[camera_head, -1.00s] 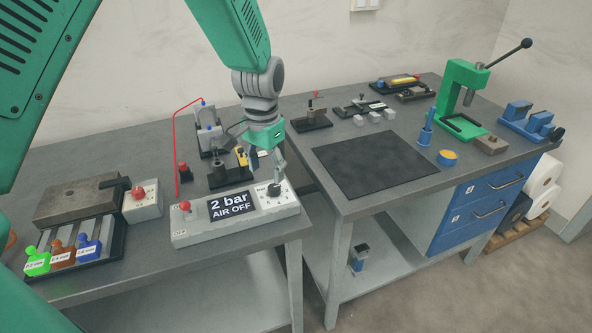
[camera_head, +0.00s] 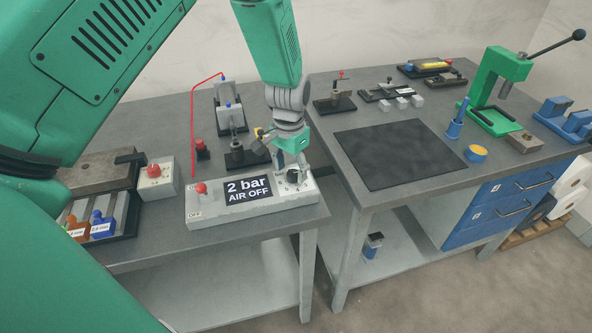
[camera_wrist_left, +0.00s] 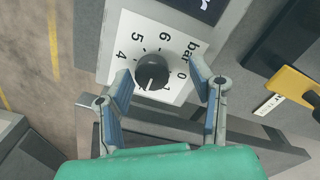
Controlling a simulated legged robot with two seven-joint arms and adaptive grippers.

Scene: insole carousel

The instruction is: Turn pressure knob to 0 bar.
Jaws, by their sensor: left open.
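The pressure knob (camera_wrist_left: 152,72) is a black dial on a white scale plate in the left wrist view, marked with bar numbers including 0, 4, 5 and 6. In the head view the knob (camera_head: 294,177) sits at the right end of the grey control box (camera_head: 225,211), whose display (camera_head: 248,189) reads "2 bar AIR OFF". My left gripper (camera_head: 291,164) is open just above the knob. In the wrist view its fingers (camera_wrist_left: 163,98) stand on either side of the knob, apart from it. My right gripper is not in view.
A red button (camera_head: 201,188) sits on the box's left end. Behind the box stands a black-based fixture (camera_head: 245,158). A second red-button box (camera_head: 156,182) lies left. A black mat (camera_head: 388,152) lies on the right table, past a gap between tables.

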